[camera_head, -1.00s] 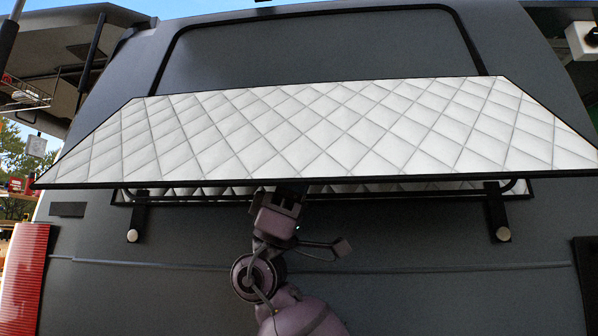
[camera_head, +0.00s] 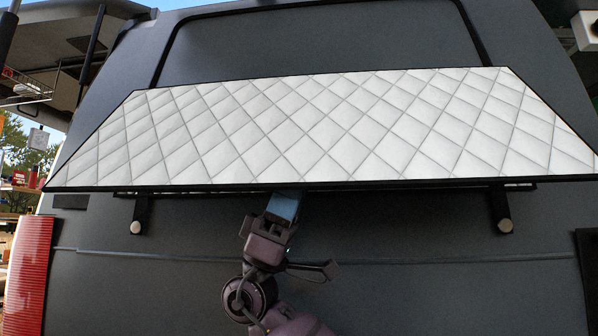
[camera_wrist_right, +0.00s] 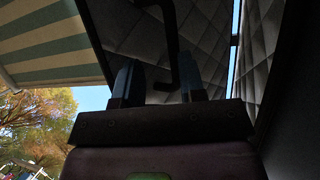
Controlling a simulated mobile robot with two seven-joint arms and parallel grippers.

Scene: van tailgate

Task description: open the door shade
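The door shade (camera_head: 320,130) is a white quilted panel with a black edge on the dark van door. Its wide lower edge runs across the middle of the head view, with a thin strip of another layer behind it. My right gripper (camera_head: 284,205) is at that lower edge, near the middle, with its fingertips partly hidden by the panel. In the right wrist view the gripper (camera_wrist_right: 158,85) has its two fingers apart. A black bent bar (camera_wrist_right: 187,65) shows between and beyond them, with the quilted panel behind. Contact is not clear. My left gripper is not in view.
Two black straps with round studs (camera_head: 136,227) (camera_head: 504,226) hang below the shade. A red ribbed lamp (camera_head: 28,262) is at the lower left of the van. A striped awning (camera_wrist_right: 50,42) shows in the right wrist view.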

